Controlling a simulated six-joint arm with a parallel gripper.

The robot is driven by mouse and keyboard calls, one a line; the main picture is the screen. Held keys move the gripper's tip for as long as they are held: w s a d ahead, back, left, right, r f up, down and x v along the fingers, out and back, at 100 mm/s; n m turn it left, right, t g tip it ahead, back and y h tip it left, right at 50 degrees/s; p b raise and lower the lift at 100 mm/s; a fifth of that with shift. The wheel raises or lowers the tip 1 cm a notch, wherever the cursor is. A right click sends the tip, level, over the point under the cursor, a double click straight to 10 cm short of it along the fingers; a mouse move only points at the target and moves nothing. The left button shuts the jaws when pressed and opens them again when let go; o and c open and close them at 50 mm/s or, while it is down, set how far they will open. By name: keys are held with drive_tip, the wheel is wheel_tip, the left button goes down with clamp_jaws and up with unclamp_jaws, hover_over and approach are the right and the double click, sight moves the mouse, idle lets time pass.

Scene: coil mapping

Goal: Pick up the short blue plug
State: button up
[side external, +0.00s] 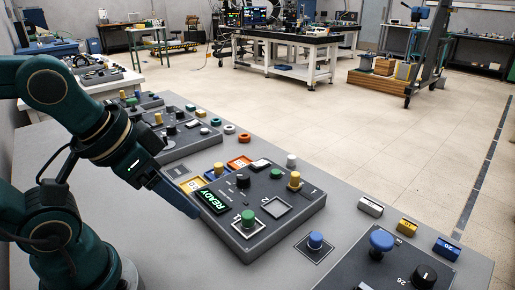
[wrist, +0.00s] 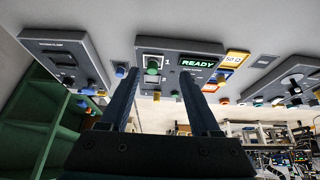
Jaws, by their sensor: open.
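A small blue plug (side external: 315,240) with a round head stands upright on a square dark pad on the grey table, right of the middle control panel. It also shows in the wrist view (wrist: 120,71), left of that panel and near my left finger. A larger blue knob (side external: 382,241) stands on the front-right panel. I cannot tell for certain which is called short. My gripper (side external: 190,209) is left of the middle panel, apart from the blue pieces. In the wrist view its fingers (wrist: 160,77) are spread and empty.
The middle panel (side external: 290,221) carries a green READY screen (side external: 214,201), a green plug (side external: 248,217) and yellow plugs. The front-right panel (side external: 340,275) has a black dial (side external: 424,276). Silver, yellow and blue blocks lie along the table's right edge. More panels stand behind.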

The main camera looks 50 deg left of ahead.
drive_tip(key=shift+r, duration=0.1)
wheel_tip(320, 180, up, 5)
drive_tip(key=m+t+y, duration=0.4)
drive_tip(key=m+t, duration=0.4)
drive_tip(key=m, duration=2.5)
hover_over(318, 234)
drive_tip(key=s+d, duration=0.1)
drive_tip(key=s, duration=0.2)
drive_tip(key=shift+g+h, duration=0.3)
drive_tip(key=f, duration=1.9)
drive_tip(key=shift+a, duration=0.2)
drive_tip(key=shift+w+f, duration=0.25)
drive_tip(key=shift+f, duration=0.2)
drive_tip(key=shift+x, duration=2.35)
